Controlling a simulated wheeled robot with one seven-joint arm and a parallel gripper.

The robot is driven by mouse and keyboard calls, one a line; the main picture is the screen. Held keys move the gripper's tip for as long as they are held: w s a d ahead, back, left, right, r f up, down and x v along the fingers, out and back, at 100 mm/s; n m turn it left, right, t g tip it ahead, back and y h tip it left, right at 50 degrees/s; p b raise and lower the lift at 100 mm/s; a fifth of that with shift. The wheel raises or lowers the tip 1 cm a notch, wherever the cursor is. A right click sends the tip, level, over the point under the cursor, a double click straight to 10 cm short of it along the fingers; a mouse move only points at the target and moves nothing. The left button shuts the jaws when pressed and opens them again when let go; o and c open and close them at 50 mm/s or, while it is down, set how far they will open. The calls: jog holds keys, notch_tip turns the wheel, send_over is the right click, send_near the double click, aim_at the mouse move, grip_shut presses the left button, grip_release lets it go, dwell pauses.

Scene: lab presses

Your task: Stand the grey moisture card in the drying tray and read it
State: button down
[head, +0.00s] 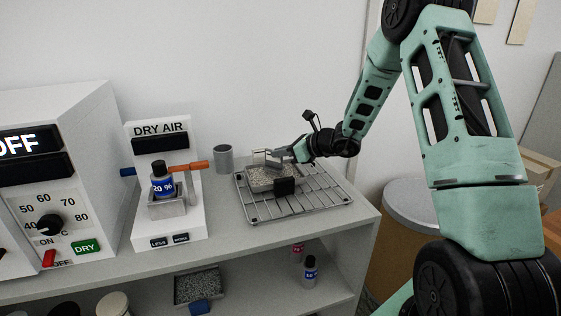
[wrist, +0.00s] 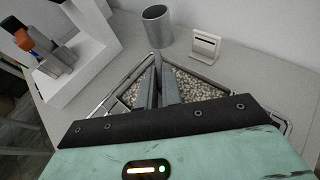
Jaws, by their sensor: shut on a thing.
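The drying tray (head: 262,187) is a shallow grey tray of pale granules with a black block on its near side. Its granules also show in the wrist view (wrist: 205,88). My gripper (head: 268,158) is over the tray, its fingers (wrist: 158,72) pointing down toward the granules. The fingers are shut on a thin grey piece (wrist: 157,62), which looks like the moisture card. It is mostly hidden between them, and I cannot tell whether its lower edge touches the granules. No reading is visible on it.
The tray sits on a wire rack (head: 322,203). A grey cup (head: 223,158) stands at its left, and a small cream slotted block (wrist: 205,47) behind it. The DRY AIR stand (head: 190,222) holds a blue-labelled bottle (head: 162,182). A press (head: 75,180) reads OFF at far left.

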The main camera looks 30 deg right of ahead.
aim_at(281, 169)
jog(key=shift+f, duration=1.35)
jog(key=shift+f, duration=0.2)
jog(key=c, duration=1.6)
grip_release()
jog(key=shift+r, duration=0.1)
